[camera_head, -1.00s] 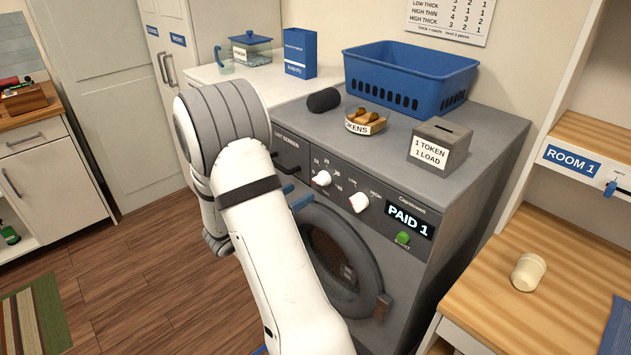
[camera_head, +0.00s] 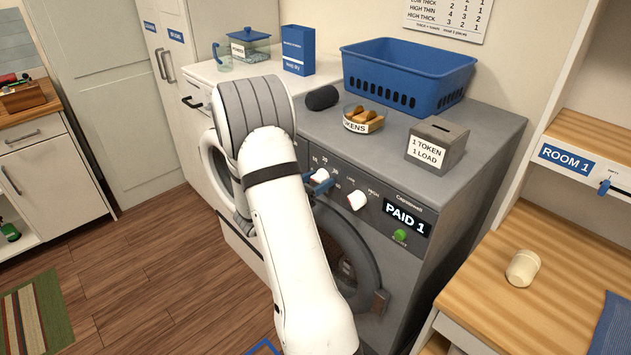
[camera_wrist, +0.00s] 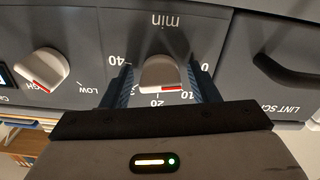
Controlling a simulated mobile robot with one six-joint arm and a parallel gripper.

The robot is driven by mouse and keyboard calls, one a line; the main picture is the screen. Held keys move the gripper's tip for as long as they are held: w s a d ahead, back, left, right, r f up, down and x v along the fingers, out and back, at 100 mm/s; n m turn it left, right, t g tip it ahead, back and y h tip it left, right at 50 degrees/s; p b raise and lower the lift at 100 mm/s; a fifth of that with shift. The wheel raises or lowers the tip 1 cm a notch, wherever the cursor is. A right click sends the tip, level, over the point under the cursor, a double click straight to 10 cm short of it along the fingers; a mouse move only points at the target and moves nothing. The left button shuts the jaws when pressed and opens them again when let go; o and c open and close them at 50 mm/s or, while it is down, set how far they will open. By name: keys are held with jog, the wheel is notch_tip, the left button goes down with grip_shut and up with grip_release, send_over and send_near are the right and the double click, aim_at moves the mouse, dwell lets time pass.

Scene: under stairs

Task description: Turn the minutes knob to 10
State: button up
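The minutes knob (camera_head: 321,175) is a white knob on the dryer's dark front panel, partly hidden behind my fingers. In the wrist view, which is upside down, the minutes knob (camera_wrist: 160,72) shows a red mark at its lower right, towards the 10 and 20 end of the scale. My gripper (camera_head: 318,184) is at the panel, with its blue fingers around the knob. In the wrist view my gripper (camera_wrist: 162,78) has one finger on each side of the knob, with narrow gaps visible. I cannot tell whether either finger touches it.
A second white knob (camera_head: 357,200) with heat labels sits right of the minutes knob. Further right are a "PAID 1" display (camera_head: 407,216) and a green button (camera_head: 399,235). A dark lint-screen handle (camera_wrist: 288,75) lies on the other side. The round door is below.

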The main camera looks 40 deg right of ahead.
jog(key=c, duration=0.8)
jog(key=shift+c, duration=0.2)
jog(key=shift+f+b, duration=0.1)
jog(key=shift+b, duration=0.4)
jog(key=shift+f+m+b, duration=0.1)
jog(key=shift+m+b, duration=0.5)
jog(key=shift+b, duration=0.25)
jog(key=m+b, duration=0.3)
jog(key=b, duration=0.2)
jog(key=shift+w+f, duration=0.1)
jog(key=shift+f, duration=0.05)
jog(key=m+b, duration=0.4)
jog(key=b, duration=0.1)
jog(key=shift+b, duration=0.4)
jog(key=shift+r+m+b, duration=0.35)
jog(key=shift+m+b, duration=0.45)
jog(key=shift+b, duration=0.15)
jog(key=shift+r, duration=0.1)
